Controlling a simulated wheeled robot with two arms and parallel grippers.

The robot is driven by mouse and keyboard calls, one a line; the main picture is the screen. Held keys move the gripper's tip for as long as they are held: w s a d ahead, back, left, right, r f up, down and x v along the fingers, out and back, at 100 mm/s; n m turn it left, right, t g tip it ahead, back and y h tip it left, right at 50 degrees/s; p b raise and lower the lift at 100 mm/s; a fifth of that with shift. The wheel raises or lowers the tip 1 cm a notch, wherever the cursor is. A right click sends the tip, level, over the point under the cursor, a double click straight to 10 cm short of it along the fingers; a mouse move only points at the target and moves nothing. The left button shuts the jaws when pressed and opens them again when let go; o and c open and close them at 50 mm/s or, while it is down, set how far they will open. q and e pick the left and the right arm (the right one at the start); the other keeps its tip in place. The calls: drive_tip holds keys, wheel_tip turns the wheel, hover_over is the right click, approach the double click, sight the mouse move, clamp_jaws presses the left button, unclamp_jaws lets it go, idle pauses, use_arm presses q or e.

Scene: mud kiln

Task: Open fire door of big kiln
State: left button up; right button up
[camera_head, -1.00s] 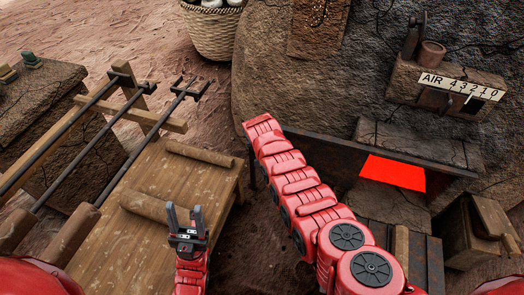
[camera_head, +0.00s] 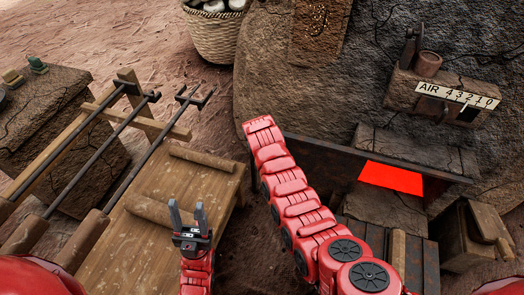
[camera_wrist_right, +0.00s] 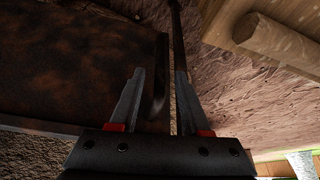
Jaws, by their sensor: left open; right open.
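The big kiln (camera_head: 290,65) fills the back right of the head view. A red-glowing fire opening (camera_head: 391,178) shows low in its front. A dark rusty metal panel (camera_head: 325,158), seemingly the fire door, stands left of the glow, partly behind my right arm. In the right wrist view this panel (camera_wrist_right: 75,60) fills the left side. My right gripper (camera_wrist_right: 158,85) is open, its fingers near the panel's edge; a dark curved bar shows between them. Contact is unclear. In the head view the right gripper is hidden beyond the arm. My left gripper (camera_head: 188,217) is open and empty, above a wooden table.
The wooden table (camera_head: 175,185) has rolls on it, with long iron tools (camera_head: 100,130) on a rack to its left. A basket (camera_head: 212,35) stands at the back. An AIR scale (camera_head: 458,95) sits above the opening. A wooden box (camera_head: 470,235) is at the right.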

drive_tip(key=p+v, duration=0.3)
drive_tip(key=v, duration=0.9)
